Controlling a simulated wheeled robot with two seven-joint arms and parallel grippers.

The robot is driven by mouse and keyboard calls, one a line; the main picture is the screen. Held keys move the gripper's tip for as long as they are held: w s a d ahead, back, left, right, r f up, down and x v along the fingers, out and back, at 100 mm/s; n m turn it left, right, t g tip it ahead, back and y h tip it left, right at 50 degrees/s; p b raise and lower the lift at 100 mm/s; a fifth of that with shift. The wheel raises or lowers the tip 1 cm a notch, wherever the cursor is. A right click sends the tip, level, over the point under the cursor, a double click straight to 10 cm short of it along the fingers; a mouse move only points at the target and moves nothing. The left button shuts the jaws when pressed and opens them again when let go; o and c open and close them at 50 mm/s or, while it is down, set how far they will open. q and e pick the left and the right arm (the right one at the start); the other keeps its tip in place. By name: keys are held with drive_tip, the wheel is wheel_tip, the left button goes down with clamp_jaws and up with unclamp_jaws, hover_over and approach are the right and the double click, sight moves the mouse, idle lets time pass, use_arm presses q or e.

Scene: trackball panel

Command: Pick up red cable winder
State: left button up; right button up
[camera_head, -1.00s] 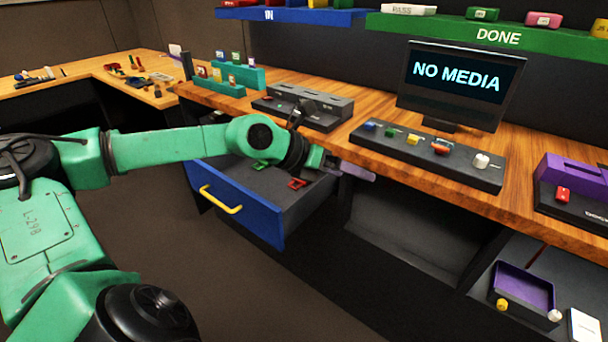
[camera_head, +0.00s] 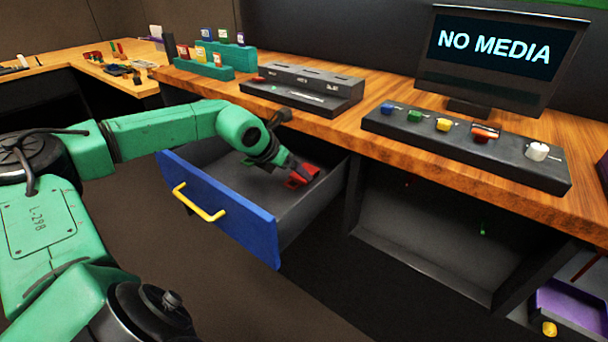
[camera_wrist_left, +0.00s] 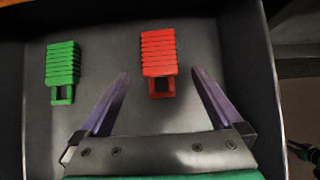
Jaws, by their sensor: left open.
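The red cable winder (camera_wrist_left: 158,52), a ribbed block with a square loop at its near end, lies on the floor of the open blue-fronted drawer (camera_head: 222,212). It also shows in the head view (camera_head: 302,177), partly hidden by my left gripper. My left gripper (camera_wrist_left: 160,76) is open and reaches down into the drawer. In the left wrist view its two purple fingers stand apart on either side of the winder's loop end, with nothing held. I cannot tell the exact height of the fingertips above the drawer floor. My right gripper is not in view.
A green ribbed winder (camera_wrist_left: 62,66) lies left of the red one in the wrist view. The drawer walls surround both. The wooden desk (camera_head: 400,150) above carries a slotted black box (camera_head: 300,90), a control panel (camera_head: 465,150) and a monitor (camera_head: 495,55).

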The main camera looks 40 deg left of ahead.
sight(297, 177)
use_arm(q)
drive_tip(key=x, duration=0.3)
drive_tip(key=shift+w+d+f, duration=0.15)
drive_tip(key=shift+w+f, duration=0.1)
drive_tip(key=shift+f, duration=0.1)
drive_tip(key=shift+w+f, duration=0.1)
drive_tip(key=shift+f, duration=0.1)
drive_tip(key=c, duration=1.4)
drive_tip(key=shift+a+r, duration=0.1)
drive_tip(key=shift+a, duration=0.15)
